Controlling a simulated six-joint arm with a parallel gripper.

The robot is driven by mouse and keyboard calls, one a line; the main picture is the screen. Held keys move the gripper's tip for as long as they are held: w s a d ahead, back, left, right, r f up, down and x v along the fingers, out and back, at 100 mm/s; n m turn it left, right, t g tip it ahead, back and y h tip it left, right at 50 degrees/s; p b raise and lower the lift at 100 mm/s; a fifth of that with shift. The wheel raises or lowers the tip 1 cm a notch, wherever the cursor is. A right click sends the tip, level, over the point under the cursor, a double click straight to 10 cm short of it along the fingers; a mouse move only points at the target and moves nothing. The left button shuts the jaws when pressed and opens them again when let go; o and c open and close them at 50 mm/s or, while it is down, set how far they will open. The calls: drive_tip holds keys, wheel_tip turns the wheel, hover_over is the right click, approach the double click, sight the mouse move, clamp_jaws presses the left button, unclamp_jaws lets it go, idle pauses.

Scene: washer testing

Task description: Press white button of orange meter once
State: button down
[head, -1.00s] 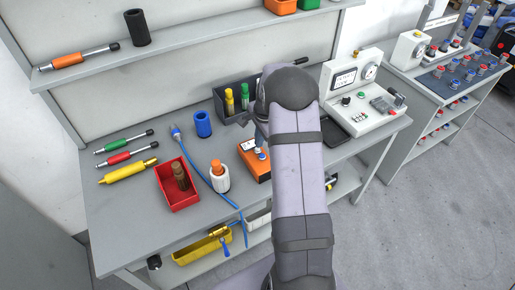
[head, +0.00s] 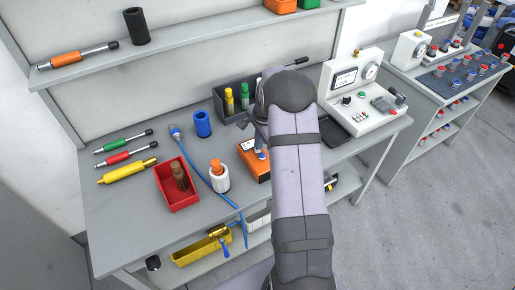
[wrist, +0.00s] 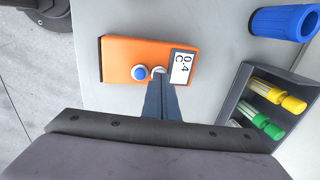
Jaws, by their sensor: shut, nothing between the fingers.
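The orange meter (wrist: 118,60) lies on the grey bench. In the wrist view it has a display (wrist: 184,66) reading about "0.4 C", a blue button (wrist: 140,72) and a white button (wrist: 159,70). My gripper (wrist: 160,80) is shut and empty, its fingertips at the white button and partly covering it. I cannot tell whether they touch it or press it. In the head view the orange meter (head: 250,162) is partly hidden by my arm, and the white button is not clear.
A white-and-orange bottle (head: 218,176), a red bin (head: 176,190) and a blue cable (head: 200,165) are left of the meter. A dark holder with yellow and green items (head: 230,100) stands behind it. A white test device (head: 365,105) is at the right.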

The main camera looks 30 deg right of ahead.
drive_tip(key=shift+f, duration=0.4)
drive_tip(key=shift+r, duration=0.15)
wheel_tip(320, 180, up, 7)
drive_tip(key=s+p, duration=0.1)
drive_tip(key=p, duration=0.4)
drive_tip(key=shift+s, duration=0.15)
idle(0.4)
wheel_tip(320, 180, up, 6)
drive_tip(key=p, duration=0.5)
hover_over(260, 153)
drive_tip(key=shift+w+d, duration=0.2)
drive_tip(key=shift+f, duration=0.2)
idle(0.6)
